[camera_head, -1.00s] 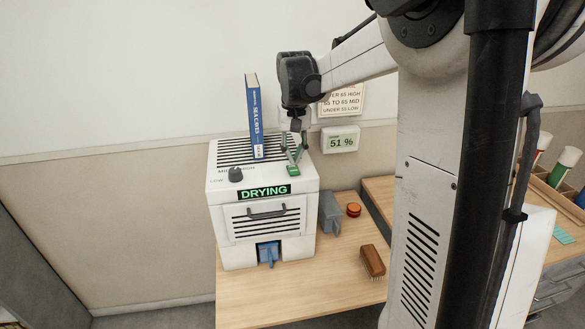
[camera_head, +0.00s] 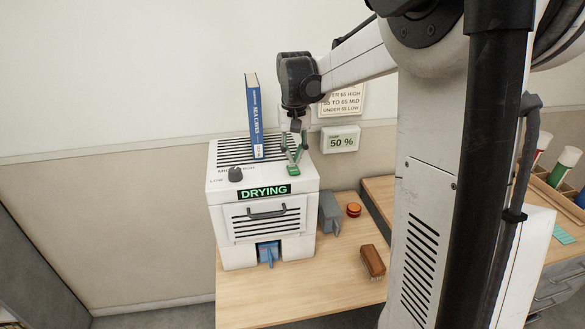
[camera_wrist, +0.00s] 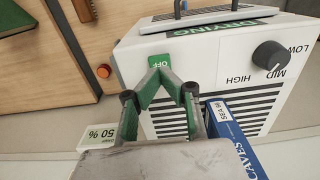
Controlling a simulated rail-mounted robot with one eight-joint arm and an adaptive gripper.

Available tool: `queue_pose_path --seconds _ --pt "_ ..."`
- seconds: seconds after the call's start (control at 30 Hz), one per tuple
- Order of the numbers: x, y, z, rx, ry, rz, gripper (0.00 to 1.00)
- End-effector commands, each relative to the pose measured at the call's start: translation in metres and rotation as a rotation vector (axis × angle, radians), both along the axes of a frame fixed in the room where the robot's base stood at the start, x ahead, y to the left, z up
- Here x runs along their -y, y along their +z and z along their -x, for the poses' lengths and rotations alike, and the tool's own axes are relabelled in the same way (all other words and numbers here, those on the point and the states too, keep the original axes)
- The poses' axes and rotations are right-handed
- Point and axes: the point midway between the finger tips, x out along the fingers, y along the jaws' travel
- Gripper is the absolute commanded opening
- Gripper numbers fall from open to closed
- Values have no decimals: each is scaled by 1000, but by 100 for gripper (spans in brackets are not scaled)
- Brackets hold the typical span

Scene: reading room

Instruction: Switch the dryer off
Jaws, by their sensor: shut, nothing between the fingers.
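The dryer (camera_head: 218,190) is a white box on the wooden desk, with a lit green DRYING sign (camera_head: 264,192) on its front. In the wrist view, a green pad marked OFF (camera_wrist: 154,66) lies on its top near the front edge. My gripper (camera_head: 292,168) points down over that corner of the top. In the wrist view, my gripper (camera_wrist: 166,74) is shut and empty, its tips at the edge of the OFF pad and partly covering it. I cannot tell whether they touch it. A black dial (camera_wrist: 269,55) sits beside LOW, MID and HIGH marks.
A blue book (camera_head: 255,117) stands upright on the dryer's vents. A humidity display (camera_head: 341,142) on the wall reads 50 %. A grey object (camera_head: 329,213), an orange button (camera_head: 353,209) and a brush (camera_head: 372,262) are on the desk. A blue lever (camera_head: 268,255) is low on the dryer's front.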

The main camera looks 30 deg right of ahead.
Motion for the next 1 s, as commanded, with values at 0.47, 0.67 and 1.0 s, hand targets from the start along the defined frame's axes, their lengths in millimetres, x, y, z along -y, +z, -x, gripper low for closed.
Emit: queue_pose_path --seconds 0.47,0.67,1.0 --pt "0 -7 0 0 0 0 0" --pt "0 -9 0 0 0 0 0" --pt "0 -14 0 0 0 0 0"
